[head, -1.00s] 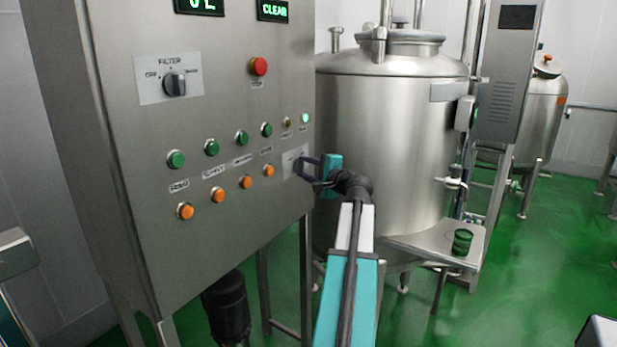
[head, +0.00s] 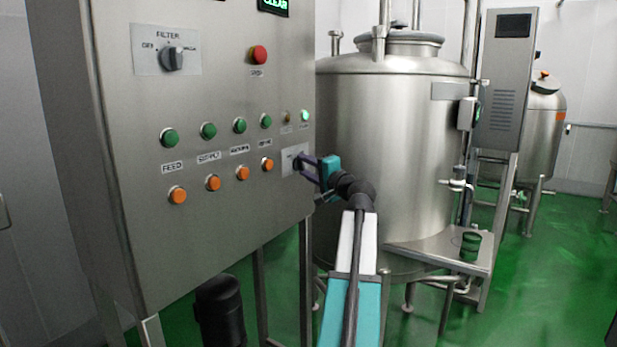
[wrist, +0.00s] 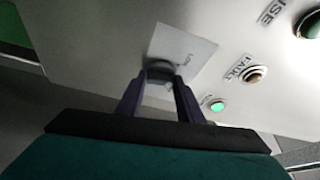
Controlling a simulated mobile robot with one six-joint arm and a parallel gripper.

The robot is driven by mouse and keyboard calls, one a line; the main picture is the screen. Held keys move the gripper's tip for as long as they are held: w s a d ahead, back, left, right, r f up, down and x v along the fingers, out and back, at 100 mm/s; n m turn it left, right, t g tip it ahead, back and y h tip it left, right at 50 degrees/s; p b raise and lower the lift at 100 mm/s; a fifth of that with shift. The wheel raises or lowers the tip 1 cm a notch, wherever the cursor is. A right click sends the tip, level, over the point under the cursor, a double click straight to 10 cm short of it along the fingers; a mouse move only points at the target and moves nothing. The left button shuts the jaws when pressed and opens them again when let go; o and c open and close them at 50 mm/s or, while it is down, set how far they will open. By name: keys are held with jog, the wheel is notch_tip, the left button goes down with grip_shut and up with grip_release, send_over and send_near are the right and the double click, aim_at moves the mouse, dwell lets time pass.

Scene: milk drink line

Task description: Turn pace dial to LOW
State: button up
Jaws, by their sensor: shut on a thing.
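The pace dial (wrist: 160,72) is a dark knob on a pale plate (wrist: 185,50) at the lower right of the steel control panel (head: 225,240). In the wrist view my gripper (wrist: 161,78) has its two dark fingers on either side of the knob and is shut on it. The fingers hide part of the knob, and its pointer and the plate's markings cannot be read. In the head view my gripper (head: 300,165) reaches the same plate (head: 289,158) from the right.
Green buttons (head: 208,130) and orange buttons (head: 213,183) sit left of the plate. A FILTER knob (head: 172,59) and a red button (head: 258,55) are higher up. A lit green lamp (head: 305,116) is just above. A steel tank (head: 400,150) stands to the right.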

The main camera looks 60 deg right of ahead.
jog(key=n+t+b, duration=0.1)
jog(key=n+b, duration=0.2)
jog(key=b, duration=0.3)
jog(key=n+t+y+b, duration=0.1)
jog(key=n+b, duration=0.2)
jog(key=b, duration=0.4)
jog(key=shift+w+d, duration=0.15)
jog(key=shift+w, duration=0.05)
jog(key=shift+r+n+t+y+b, duration=0.15)
jog(key=shift+n+t+y+b, duration=0.15)
jog(key=shift+n+t+b, duration=0.8)
jog(key=shift+g+b, duration=0.3)
jog(key=shift+g, duration=0.2)
jog(key=o, duration=0.7)
jog(key=shift+c, duration=0.2)
jog(key=o, duration=0.4)
jog(key=shift+w, duration=0.1)
jog(key=shift+c, duration=0.2)
jog(key=shift+f, duration=0.2)
jog(key=shift+s+f, duration=0.15)
jog(key=shift+s, duration=0.1)
